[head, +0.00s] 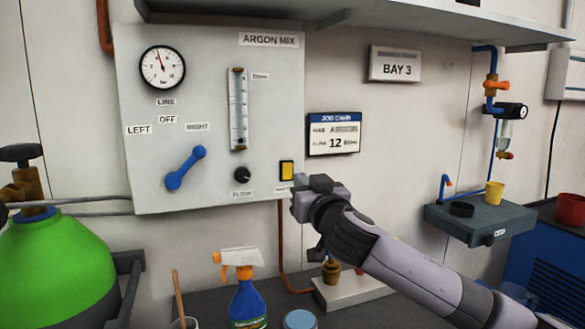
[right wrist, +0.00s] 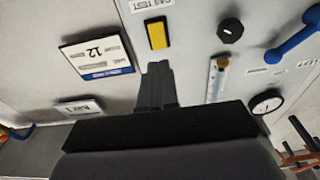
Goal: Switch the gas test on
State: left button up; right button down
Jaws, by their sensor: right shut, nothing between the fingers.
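The gas test switch (head: 287,171) is a yellow rocker in a black frame, low on the right of the grey ARGON MIX panel (head: 215,110). It also shows in the right wrist view (right wrist: 156,34), next to a GAS TEST label. I cannot tell which way the rocker is tipped. My right gripper (head: 302,181) is shut and empty, just right of and slightly below the switch in the head view. In the right wrist view its fingertips (right wrist: 158,68) point towards the switch, with a gap between them in the picture. My left gripper is not in view.
The panel also carries a black flow knob (head: 242,175), a flow tube (head: 238,108), a gauge (head: 162,67) and a blue lever (head: 186,168). A job card (head: 333,134) hangs to the right. Below stand a spray bottle (head: 246,290) and a green cylinder (head: 55,265).

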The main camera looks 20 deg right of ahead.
aim_at(287, 165)
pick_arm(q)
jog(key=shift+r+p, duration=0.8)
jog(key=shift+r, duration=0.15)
pick_arm(e)
jog(key=shift+w+a+r, duration=0.1)
jog(key=shift+w+r, duration=0.1)
jog(key=shift+w, duration=1.45)
jog(key=shift+w+r, duration=0.2)
jog(key=shift+w, duration=1.45)
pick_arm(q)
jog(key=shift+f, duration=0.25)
pick_arm(e)
jog(key=shift+w+a, duration=0.1)
jog(key=shift+r, duration=0.15)
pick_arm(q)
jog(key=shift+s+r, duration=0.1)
